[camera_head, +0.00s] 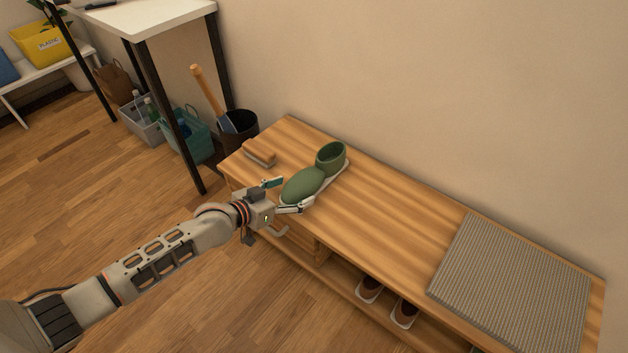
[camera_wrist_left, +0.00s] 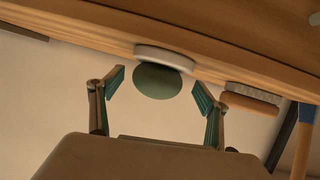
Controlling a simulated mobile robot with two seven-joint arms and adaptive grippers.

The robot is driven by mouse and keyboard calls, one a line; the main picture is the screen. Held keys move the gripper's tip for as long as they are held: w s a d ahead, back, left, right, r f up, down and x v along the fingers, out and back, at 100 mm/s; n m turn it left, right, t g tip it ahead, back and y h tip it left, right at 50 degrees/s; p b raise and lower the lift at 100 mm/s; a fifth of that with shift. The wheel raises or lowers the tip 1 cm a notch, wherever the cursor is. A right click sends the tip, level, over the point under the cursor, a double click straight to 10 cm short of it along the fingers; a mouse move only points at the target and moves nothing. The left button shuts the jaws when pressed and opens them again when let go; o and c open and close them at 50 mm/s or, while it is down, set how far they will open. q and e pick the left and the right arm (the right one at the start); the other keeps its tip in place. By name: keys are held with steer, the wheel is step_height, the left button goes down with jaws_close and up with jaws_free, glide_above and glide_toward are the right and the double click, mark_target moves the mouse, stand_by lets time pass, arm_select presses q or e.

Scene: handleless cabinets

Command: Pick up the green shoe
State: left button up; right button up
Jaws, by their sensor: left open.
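The green shoe (camera_head: 303,186) stands upright on its white sole on top of the wooden bench (camera_head: 390,220). Its toe points toward my arm and its open ankle collar is at the far end. My left gripper (camera_head: 283,194) is at the bench's front edge, just short of the toe, with its fingers spread. In the left wrist view the round green toe of the shoe (camera_wrist_left: 158,82) shows beyond and between the two open fingertips (camera_wrist_left: 158,88). Nothing is between the fingers' pads. My right gripper is not in view.
A brush (camera_head: 258,153) lies on the bench left of the shoe. A grey striped cushion (camera_head: 515,285) covers the right end. Dark shoes (camera_head: 404,312) stand on the shelf below. A black bin (camera_head: 240,128) and a white table (camera_head: 150,18) are at the left. The bench middle is clear.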

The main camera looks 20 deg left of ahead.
mark_target(315, 174)
arm_select(q)
steer(key=b+x, duration=0.1)
steer(key=x, duration=0.3)
steer(key=shift+w+d+f+b, duration=0.1)
steer(key=shift+d+f+b, duration=0.1)
steer(key=shift+b, duration=0.2)
steer(key=shift+w, duration=0.25)
steer(key=shift+w+r, duration=0.1)
steer(key=shift+r, duration=0.15)
steer(key=c, duration=1.4)
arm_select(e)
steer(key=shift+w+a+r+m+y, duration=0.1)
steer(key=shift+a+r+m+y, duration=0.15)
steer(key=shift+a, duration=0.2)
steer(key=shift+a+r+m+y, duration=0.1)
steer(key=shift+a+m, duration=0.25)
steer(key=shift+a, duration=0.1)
